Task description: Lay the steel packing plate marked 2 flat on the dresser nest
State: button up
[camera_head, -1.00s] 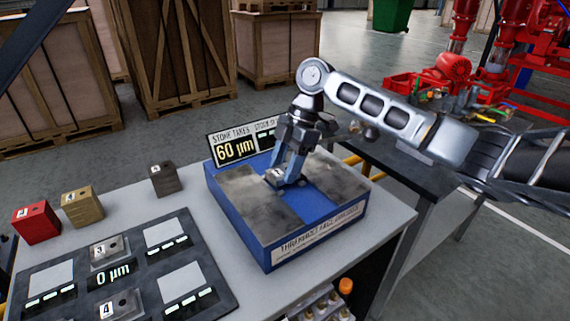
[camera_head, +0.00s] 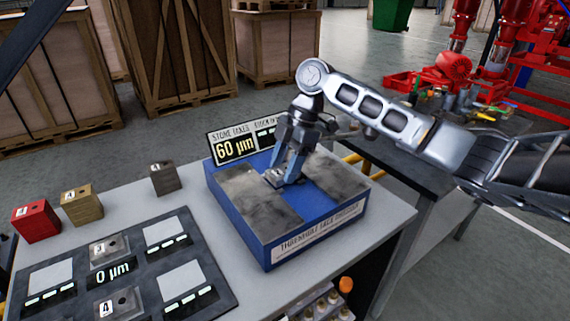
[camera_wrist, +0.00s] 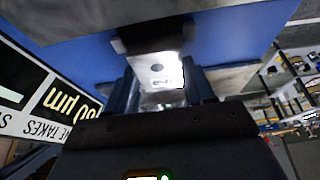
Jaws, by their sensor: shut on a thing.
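My gripper (camera_head: 279,179) points down over the blue dresser box (camera_head: 233,215), at the blue strip between its two grey stone slabs. It is shut on a small steel plate (camera_head: 272,177). In the wrist view the steel plate (camera_wrist: 158,68) shows bright, with a dark round spot and a small mark too blurred to read, between the fingers. The plate is at or just above the blue strip; I cannot tell whether it touches. The nest itself is not clearly visible, partly hidden by my gripper.
A sign reading 60 µm (camera_head: 236,148) stands behind the dresser. At left a dark board (camera_head: 215,300) holds plates marked 3 (camera_head: 108,250) and 4 (camera_head: 118,302). Crates stand behind.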

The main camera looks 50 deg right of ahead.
jog(key=shift+f, duration=0.45)
jog(key=o, duration=1.5)
jog(key=shift+b+v, duration=0.7)
jog(key=shift+v, duration=3.2)
jog(key=shift+r+p, duration=2.3)
jog(key=shift+r, duration=0.7)
